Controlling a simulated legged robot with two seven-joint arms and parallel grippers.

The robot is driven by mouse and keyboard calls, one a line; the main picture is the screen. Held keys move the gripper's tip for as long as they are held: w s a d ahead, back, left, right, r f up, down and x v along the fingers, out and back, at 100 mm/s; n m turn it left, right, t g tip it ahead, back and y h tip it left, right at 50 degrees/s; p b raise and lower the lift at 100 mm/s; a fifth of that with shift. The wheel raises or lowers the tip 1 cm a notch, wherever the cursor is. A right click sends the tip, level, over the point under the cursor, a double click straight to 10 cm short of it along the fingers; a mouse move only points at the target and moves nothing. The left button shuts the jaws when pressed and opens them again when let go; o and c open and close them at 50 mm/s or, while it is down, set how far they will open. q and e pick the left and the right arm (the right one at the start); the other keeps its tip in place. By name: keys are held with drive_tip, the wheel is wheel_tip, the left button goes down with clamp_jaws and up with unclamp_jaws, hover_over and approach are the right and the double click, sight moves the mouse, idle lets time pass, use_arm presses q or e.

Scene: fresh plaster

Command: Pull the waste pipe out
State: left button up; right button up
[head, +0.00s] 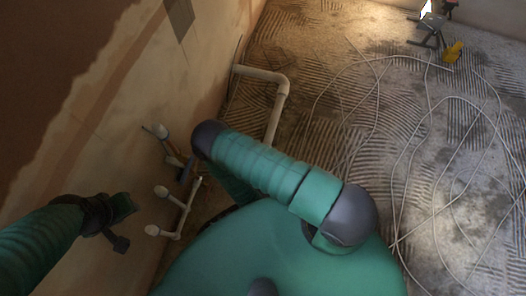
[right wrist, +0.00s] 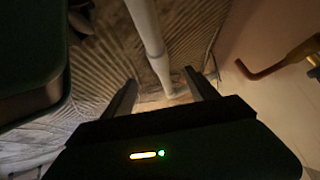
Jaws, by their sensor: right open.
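A white waste pipe (head: 278,98) comes from the left wall, bends at an elbow and runs along the grooved floor until my right arm hides it. In the right wrist view, a white pipe (right wrist: 147,35) runs down from the top to a joint just beyond my right gripper (right wrist: 160,92). The gripper's two fingers are apart, one on each side of the pipe's lower end, with no clear contact. My right gripper is hidden in the head view. My left gripper (head: 120,222) hangs in front of the left wall, away from the long pipe; its jaw gap is unclear.
White pipe stubs (head: 161,191) stand out low on the left wall near my left gripper. A pale cable (head: 395,170) lies in loops across the floor at right. A work lamp stand (head: 432,32) and a yellow item (head: 453,51) stand at the far right.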

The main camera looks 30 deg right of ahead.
drive_tip(key=b+x, duration=0.3)
drive_tip(key=x, duration=0.2)
drive_tip(key=b+x, duration=0.3)
drive_tip(key=x, duration=0.3)
drive_tip(key=b+x, duration=0.3)
drive_tip(key=x, duration=0.2)
drive_tip(key=shift+s+d+f, duration=0.1)
drive_tip(key=shift+d, duration=0.3)
drive_tip(key=shift+w+d+f, duration=0.15)
drive_tip(key=shift+w+d, duration=0.05)
drive_tip(key=shift+w, duration=0.1)
drive_tip(key=shift+c, duration=0.4)
clamp_jaws()
